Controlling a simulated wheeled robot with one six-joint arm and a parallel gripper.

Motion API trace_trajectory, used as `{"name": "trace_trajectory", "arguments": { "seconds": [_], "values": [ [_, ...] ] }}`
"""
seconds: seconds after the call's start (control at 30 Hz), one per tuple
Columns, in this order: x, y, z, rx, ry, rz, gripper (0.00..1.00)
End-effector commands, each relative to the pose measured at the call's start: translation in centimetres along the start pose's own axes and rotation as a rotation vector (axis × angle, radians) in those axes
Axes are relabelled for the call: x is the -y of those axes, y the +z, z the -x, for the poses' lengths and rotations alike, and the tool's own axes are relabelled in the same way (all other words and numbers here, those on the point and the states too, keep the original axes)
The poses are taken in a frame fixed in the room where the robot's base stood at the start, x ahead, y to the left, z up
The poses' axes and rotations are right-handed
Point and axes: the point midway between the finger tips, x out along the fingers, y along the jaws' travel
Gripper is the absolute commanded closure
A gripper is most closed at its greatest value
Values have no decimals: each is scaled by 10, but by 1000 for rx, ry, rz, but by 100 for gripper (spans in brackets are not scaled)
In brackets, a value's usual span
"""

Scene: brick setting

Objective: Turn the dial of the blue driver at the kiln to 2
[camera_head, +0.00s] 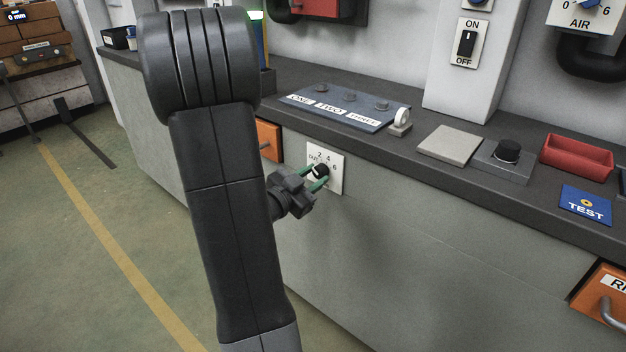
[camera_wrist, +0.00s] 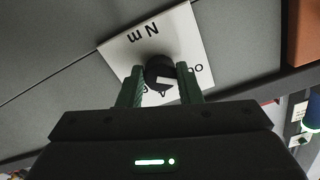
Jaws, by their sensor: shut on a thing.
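A black dial knob (camera_head: 320,171) sits on a white plate (camera_head: 338,184) on the front of the grey bench. The plate shows 2, 4 and 6; part of its lettering is too small to read. My gripper (camera_head: 317,177) is shut on the knob, with a green finger on each side. In the wrist view the knob (camera_wrist: 158,71) is between the fingertips, and the plate (camera_wrist: 186,33) reads "N m" upside down. A pale mark shows near the knob, but I cannot tell which number it points to. I cannot make out a blue driver or a kiln by name.
A dark bench top (camera_head: 425,180) runs above the plate, with a blue ONE-TWO-THREE panel (camera_head: 300,88), a red tray (camera_head: 577,155) and a blue TEST card (camera_head: 586,199). Orange drawers (camera_head: 268,140) flank the plate.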

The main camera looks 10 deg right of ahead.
Motion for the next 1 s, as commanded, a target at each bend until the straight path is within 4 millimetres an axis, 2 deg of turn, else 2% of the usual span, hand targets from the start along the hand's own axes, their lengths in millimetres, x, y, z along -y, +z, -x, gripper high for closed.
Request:
{"name": "trace_trajectory", "arguments": {
  "seconds": [0.6, 1.0],
  "values": [
    [0, 3, 0, 0, 1, -457, 91],
    [2, 1, 0, 1, 1, -604, 91]
  ]
}}
